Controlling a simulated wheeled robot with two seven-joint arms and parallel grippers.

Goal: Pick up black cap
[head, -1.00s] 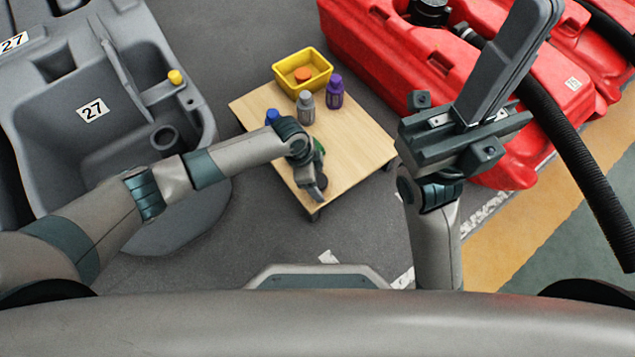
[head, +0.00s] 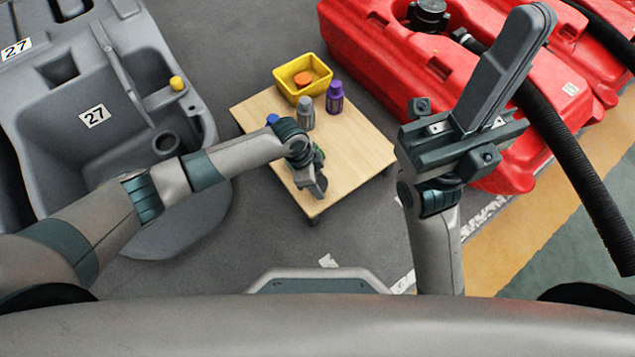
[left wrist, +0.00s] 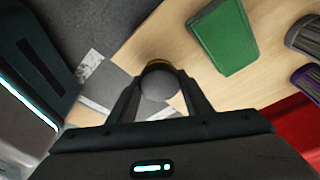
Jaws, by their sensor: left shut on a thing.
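My left gripper (head: 318,190) is low over the front part of a small wooden table. In the left wrist view (left wrist: 160,88) its two fingers are shut on a round dark piece, the black cap (left wrist: 158,84), with a brownish rim at its far side. In the head view the black cap (head: 321,183) is a small dark patch at the fingers, mostly hidden by the gripper. I cannot tell whether it touches the table. My right gripper (head: 530,30) is raised at the right, away from the table; its finger gap is not clear.
The wooden table (head: 360,150) holds a yellow bin (head: 318,88) with an orange piece (head: 303,77), a grey bottle (head: 306,114), a purple bottle (head: 335,98), a blue piece (head: 272,119) and a green block (left wrist: 225,35). A grey tank (head: 60,130) stands left, red tanks (head: 380,60) right.

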